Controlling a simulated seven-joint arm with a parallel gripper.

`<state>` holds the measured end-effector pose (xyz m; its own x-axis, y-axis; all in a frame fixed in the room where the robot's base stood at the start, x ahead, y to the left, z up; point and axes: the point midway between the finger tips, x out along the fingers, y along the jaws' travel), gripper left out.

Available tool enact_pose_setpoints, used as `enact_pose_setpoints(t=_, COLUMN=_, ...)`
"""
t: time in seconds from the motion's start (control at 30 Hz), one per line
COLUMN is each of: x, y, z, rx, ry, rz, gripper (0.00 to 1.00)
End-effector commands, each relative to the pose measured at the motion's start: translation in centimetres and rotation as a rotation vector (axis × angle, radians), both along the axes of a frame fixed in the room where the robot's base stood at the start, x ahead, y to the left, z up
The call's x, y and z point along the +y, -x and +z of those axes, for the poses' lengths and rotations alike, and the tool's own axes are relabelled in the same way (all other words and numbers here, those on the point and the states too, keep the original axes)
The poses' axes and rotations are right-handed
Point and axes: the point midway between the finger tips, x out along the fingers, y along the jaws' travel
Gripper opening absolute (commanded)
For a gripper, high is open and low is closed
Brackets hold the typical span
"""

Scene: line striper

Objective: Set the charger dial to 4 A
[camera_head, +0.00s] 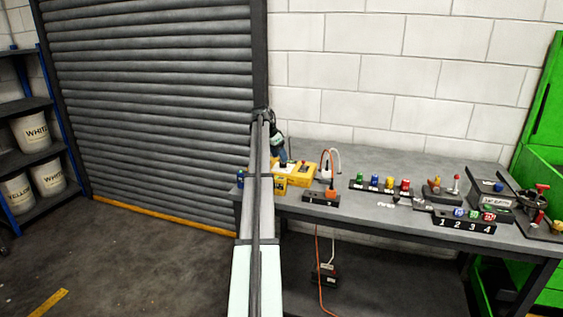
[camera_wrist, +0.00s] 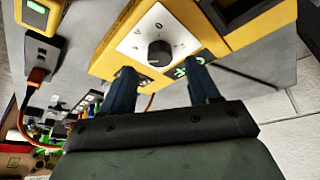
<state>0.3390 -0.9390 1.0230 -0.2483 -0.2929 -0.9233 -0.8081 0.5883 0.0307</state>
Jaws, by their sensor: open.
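The charger (camera_head: 302,174) is a yellow box at the left part of the workbench. In the wrist view the charger (camera_wrist: 110,62) shows a white plate with a round black dial (camera_wrist: 160,53) in its middle. Marks ring the dial, but I cannot read them or the dial's setting. My gripper (camera_wrist: 162,75) is open, its two dark fingers apart in front of the charger's face. The dial appears between and beyond the fingertips, and nothing is held. In the head view my arm hides part of the charger, and the dial cannot be made out.
The workbench (camera_head: 340,209) holds an orange plug (camera_head: 330,193) beside the charger and a row of coloured knobs (camera_head: 380,186). A numbered block (camera_head: 463,226) stands further right. Cables hang below the bench. A roller shutter (camera_head: 150,90) stands behind on the left.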

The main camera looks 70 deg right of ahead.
Motion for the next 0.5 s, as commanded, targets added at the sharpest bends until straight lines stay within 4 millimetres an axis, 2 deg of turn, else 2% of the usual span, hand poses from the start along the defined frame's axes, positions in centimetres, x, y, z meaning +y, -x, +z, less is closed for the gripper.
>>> enact_pose_setpoints(t=0.2, x=-0.7, y=0.6, z=-2.4, rx=-0.001, ry=-0.001, rz=0.000, gripper=0.61)
enact_pose_setpoints(t=0.5, x=-1.0, y=0.9, z=-3.4, rx=-0.001, ry=-0.001, rz=0.000, gripper=0.61)
